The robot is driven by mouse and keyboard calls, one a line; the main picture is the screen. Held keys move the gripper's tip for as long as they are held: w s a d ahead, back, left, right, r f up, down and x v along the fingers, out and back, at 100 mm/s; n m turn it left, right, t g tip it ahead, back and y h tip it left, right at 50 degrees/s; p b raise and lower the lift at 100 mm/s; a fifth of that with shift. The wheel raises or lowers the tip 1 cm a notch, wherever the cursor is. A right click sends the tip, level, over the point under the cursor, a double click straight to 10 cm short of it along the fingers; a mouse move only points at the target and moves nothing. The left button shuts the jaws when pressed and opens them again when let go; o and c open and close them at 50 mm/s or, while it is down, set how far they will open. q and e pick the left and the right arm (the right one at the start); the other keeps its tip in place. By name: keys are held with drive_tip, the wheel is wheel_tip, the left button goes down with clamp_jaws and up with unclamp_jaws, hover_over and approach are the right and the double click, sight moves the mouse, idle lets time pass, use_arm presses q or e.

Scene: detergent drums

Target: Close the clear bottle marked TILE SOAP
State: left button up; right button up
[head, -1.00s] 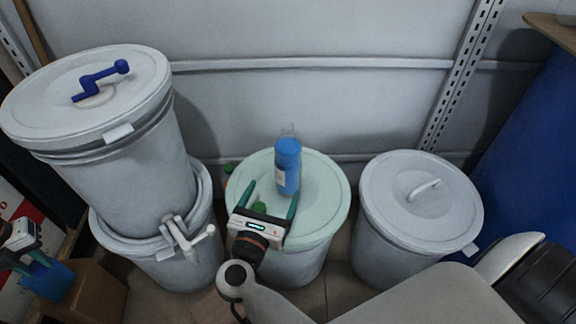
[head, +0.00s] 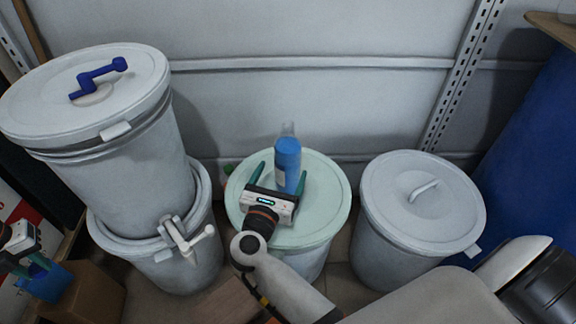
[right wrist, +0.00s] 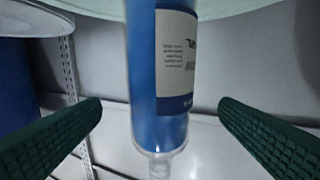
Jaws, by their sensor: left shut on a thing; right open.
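A clear bottle with blue contents (head: 287,163) stands upright on the pale green drum lid (head: 328,200). In the right wrist view, the bottle (right wrist: 142,60) appears upside down, with a partly readable label and a bare, uncapped clear neck (right wrist: 157,166). My right gripper (head: 279,174) is open, with its fingers either side of the bottle. Its fingers also flank the bottle, apart from it, in the right wrist view (right wrist: 160,107). My left gripper (head: 35,264) is at the left edge, shut on a blue object (head: 46,285) that is partly out of view.
Two stacked grey drums (head: 125,160) stand at left, with a blue crank (head: 98,78) on top and a white tap (head: 187,240). A lidded grey drum (head: 415,240) stands at right. A cardboard box (head: 95,293) is below the left gripper. A small green thing (head: 228,168) shows behind the lid.

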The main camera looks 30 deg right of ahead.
drive_tip(key=b+x, duration=0.1)
drive_tip(key=x, duration=0.5)
idle(0.3)
drive_tip(key=c, duration=1.5)
